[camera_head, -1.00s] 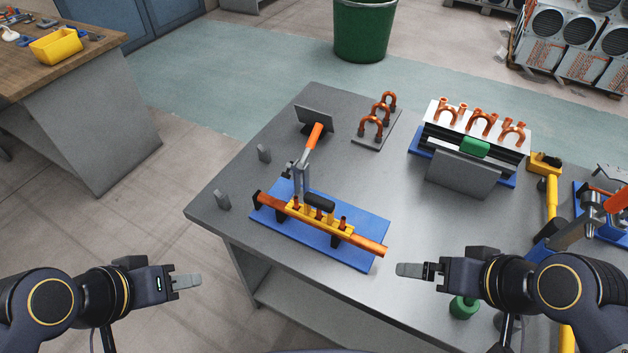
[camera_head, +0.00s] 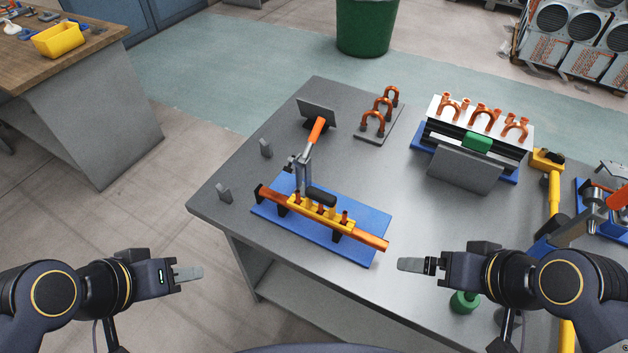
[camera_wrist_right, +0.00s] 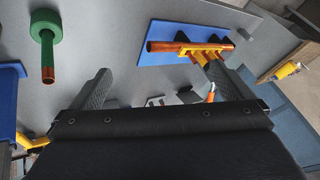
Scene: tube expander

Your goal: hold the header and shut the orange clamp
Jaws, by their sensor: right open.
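The copper header (camera_head: 372,241) lies in a yellow holder (camera_head: 335,225) on a blue base plate (camera_head: 300,236) near the table's front left. The clamp's orange handle (camera_head: 316,130) stands up, tilted, above its grey linkage, with a black pad beside the header.
Copper U-bends (camera_head: 375,122) stand on a small plate at the back. A rack with copper fittings (camera_head: 488,118) stands behind right. A yellow tool (camera_head: 552,190) and a green-handled item (camera_head: 464,301) lie at right. The grey table (camera_head: 410,215) is bare between header and rack.

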